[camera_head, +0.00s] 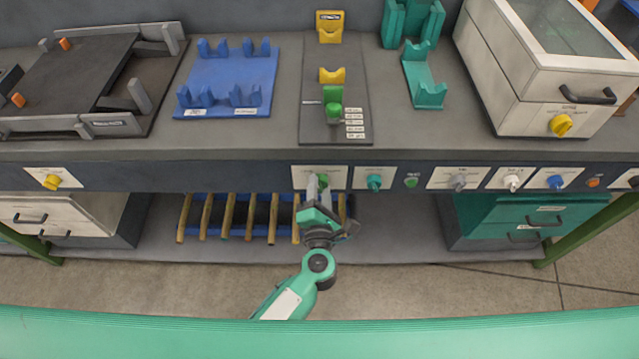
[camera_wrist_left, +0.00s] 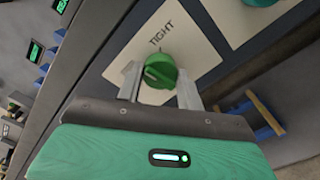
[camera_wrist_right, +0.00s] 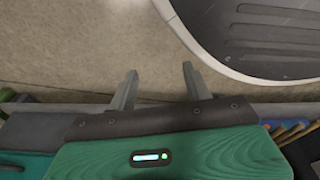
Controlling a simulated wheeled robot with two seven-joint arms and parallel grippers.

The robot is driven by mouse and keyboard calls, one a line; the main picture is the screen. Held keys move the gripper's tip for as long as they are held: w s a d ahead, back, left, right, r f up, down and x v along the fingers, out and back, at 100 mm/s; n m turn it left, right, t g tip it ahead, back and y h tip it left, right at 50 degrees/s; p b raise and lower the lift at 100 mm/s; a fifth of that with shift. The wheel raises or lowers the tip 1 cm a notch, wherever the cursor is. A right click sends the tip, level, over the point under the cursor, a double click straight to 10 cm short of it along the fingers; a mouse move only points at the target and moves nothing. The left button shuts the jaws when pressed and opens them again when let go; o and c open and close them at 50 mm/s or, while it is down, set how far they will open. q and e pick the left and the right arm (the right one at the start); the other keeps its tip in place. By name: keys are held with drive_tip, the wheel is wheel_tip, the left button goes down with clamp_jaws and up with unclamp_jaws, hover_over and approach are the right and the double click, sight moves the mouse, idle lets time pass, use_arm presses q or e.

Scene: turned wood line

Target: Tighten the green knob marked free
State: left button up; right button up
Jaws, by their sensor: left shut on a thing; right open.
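The green knob (camera_head: 323,181) is a round dial on a pale plate on the bench's front panel. In the left wrist view the knob (camera_wrist_left: 160,70) has a raised grip bar, and the word TIGHT shows on the plate (camera_wrist_left: 196,50) beside it. The word free cannot be made out. My left gripper (camera_head: 318,183) reaches up to the panel, and its two fingers (camera_wrist_left: 158,76) are shut on the knob, one on each side. My right gripper (camera_wrist_right: 160,78) is open and empty above the floor, outside the head view.
A teal knob (camera_head: 374,182) sits just right on the panel, with several other knobs along it. A grey fixture (camera_head: 318,60) with yellow and green parts stands on the bench above. Wooden spindles (camera_head: 228,216) lie in a blue rack on the lower shelf, close beside my left gripper.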

use_arm(q)
drive_tip(key=shift+r+m+p, duration=0.1)
drive_tip(key=shift+m+p, duration=0.8)
drive_tip(key=shift+p, duration=0.05)
drive_tip(key=m+p, duration=0.6)
drive_tip(key=m, duration=0.1)
drive_tip(key=shift+p, duration=0.3)
drive_tip(key=shift+m+p, duration=0.65)
drive_tip(key=shift+m, duration=0.35)
use_arm(e)
drive_tip(key=s+d, duration=0.2)
drive_tip(key=s, duration=1.1)
drive_tip(key=shift+s+d+r+g, duration=0.2)
drive_tip(key=shift+d+r+g, duration=0.05)
drive_tip(key=shift+d+g, duration=0.15)
use_arm(q)
drive_tip(key=shift+f, duration=0.2)
drive_tip(key=o, duration=1)
drive_tip(key=shift+s, duration=0.1)
